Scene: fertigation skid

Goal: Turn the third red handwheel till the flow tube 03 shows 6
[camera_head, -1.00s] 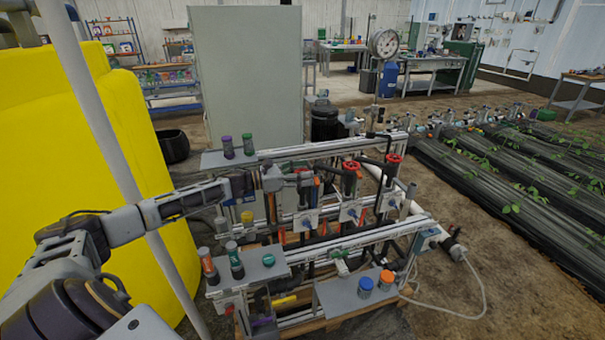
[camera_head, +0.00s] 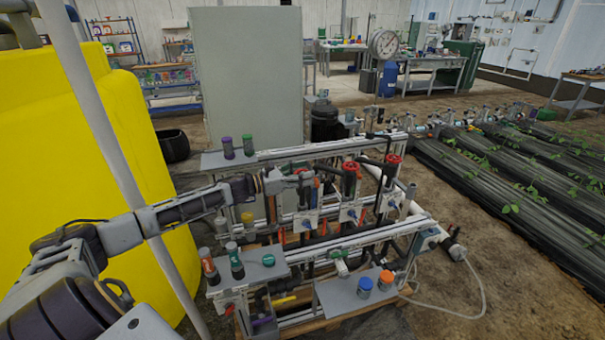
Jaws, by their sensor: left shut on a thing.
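Two red handwheels show on the skid's upper pipework in the head view: a middle one (camera_head: 350,166) and a right one (camera_head: 393,158). My left gripper (camera_head: 306,179) is left of the middle one, at the left post of the same row. It is shut on what appears to be the leftmost red handwheel, which it mostly hides. White plates with blue knobs (camera_head: 350,212) sit below the handwheels. The flow tubes are too small to read, and I cannot tell which is 03. My right gripper is not in view.
A grey shelf (camera_head: 345,301) at the front holds a blue-lidded and an orange-lidded jar. Another shelf (camera_head: 262,273) holds several bottles. A yellow tank (camera_head: 150,150) and a pale pole (camera_head: 95,110) stand at left, close to my left arm. Planted beds lie at right.

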